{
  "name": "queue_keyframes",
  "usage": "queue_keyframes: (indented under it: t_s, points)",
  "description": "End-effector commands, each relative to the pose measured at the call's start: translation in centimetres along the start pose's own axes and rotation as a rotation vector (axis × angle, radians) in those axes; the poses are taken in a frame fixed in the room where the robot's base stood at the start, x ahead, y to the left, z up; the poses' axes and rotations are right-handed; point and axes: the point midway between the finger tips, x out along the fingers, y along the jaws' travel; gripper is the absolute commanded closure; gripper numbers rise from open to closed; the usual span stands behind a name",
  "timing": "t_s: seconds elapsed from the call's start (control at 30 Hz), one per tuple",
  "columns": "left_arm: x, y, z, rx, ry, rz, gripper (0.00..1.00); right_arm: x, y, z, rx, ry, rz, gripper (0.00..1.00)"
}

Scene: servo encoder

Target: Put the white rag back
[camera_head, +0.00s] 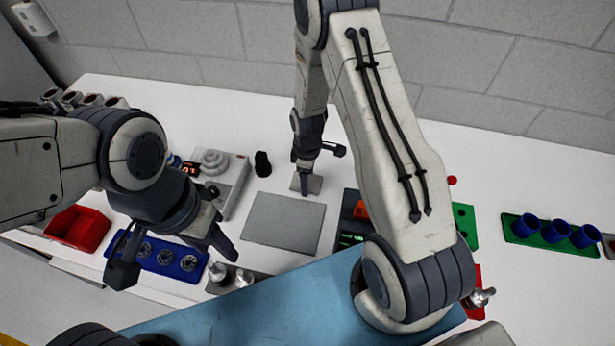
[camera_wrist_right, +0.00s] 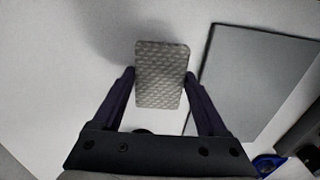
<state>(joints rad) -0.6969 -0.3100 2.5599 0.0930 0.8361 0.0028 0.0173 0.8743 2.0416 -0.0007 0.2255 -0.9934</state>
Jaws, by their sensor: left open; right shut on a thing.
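The white rag shows as a small pale grey, textured rectangle (camera_wrist_right: 161,98) between the fingertips in the right wrist view. In the head view the rag (camera_head: 312,185) is a small pale patch just behind the grey mat (camera_head: 283,222). My right gripper (camera_head: 306,190) points down at it and is shut on it; whether the rag touches the table is not clear. My left gripper (camera_head: 172,252) is open and empty, above the front left of the table near the blue tray (camera_head: 160,258).
A grey device with a red display (camera_head: 222,178) and a small black object (camera_head: 262,164) stand left of the rag. A red bin (camera_head: 78,228) is at the left. A green tray (camera_head: 553,240) with blue cups is at the right. White table behind the rag is clear.

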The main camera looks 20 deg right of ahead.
Motion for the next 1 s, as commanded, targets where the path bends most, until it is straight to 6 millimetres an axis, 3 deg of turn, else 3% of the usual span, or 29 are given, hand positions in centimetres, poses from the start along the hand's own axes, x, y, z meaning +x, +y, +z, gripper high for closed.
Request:
queue_keyframes:
  t_s: [0.23,0.27,0.3,0.33,0.7,1.0]
  points:
    - [0.4,0.0,0.0,0.0,0.0,0.0,0.5,0.4,0.0,0.0,0.0,0.0,0.0,0.84]
    - [0.4,0.0,0.0,0.0,0.0,0.0,0.5,0.4,0.0,0.0,0.0,0.0,0.0,0.2]
    - [0.3,0.0,0.0,0.0,0.0,0.0,0.5,0.3,0.0,0.0,0.0,0.0,0.0,0.05]
    - [0.3,0.0,0.0,0.0,0.0,0.0,0.5,0.3,0.0,0.0,0.0,0.0,0.0,0.0]
    - [0.3,0.0,0.0,0.0,0.0,0.0,0.5,-0.7,0.1,-0.1,0.0,0.002,0.003,0.0]
    - [1.8,-0.1,0.1,0.001,0.0,0.0,0.5,-6.2,0.2,-0.1,0.0,0.004,0.007,0.0]
